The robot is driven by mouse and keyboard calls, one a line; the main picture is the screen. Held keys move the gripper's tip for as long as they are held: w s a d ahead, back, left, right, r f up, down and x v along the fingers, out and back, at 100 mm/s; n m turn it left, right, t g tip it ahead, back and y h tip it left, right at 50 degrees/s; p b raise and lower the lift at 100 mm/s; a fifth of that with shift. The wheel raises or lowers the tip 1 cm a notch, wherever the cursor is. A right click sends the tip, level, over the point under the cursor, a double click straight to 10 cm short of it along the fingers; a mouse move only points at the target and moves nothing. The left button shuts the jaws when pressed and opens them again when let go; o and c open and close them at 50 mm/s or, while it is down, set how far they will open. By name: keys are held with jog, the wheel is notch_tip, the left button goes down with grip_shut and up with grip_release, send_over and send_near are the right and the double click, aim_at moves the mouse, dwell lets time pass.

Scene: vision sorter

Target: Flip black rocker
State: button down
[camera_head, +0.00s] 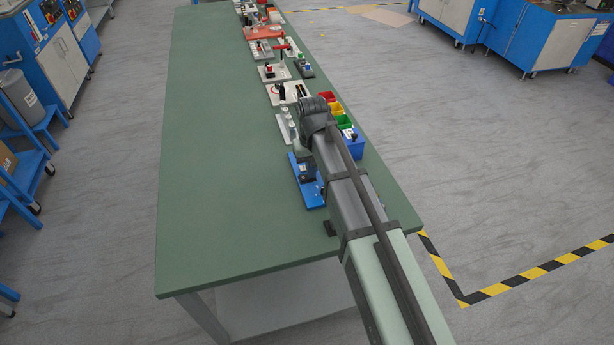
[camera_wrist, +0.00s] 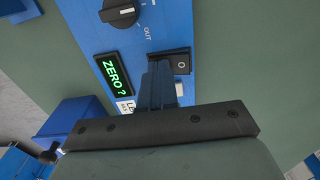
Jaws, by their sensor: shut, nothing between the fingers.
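The black rocker (camera_wrist: 182,55) is set in a blue panel (camera_wrist: 93,32) and shows in the wrist view, with a white ring mark on its lower part. My gripper (camera_wrist: 160,68) is shut and empty. Its fingertips overlap the rocker's left edge in the picture; I cannot tell whether they touch it. A display (camera_wrist: 115,74) left of the fingers reads "ZERO ?" in green. A black knob (camera_wrist: 119,12) sits above, near the word OUT. In the head view the blue panel (camera_head: 315,197) lies on the bench, partly hidden by my arm.
The green bench (camera_head: 220,180) is clear on its left side. A blue block (camera_wrist: 78,118) lies left in the wrist view.

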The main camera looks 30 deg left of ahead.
notch_tip(320, 180, up, 7)
dwell(1.1)
dwell(0.3)
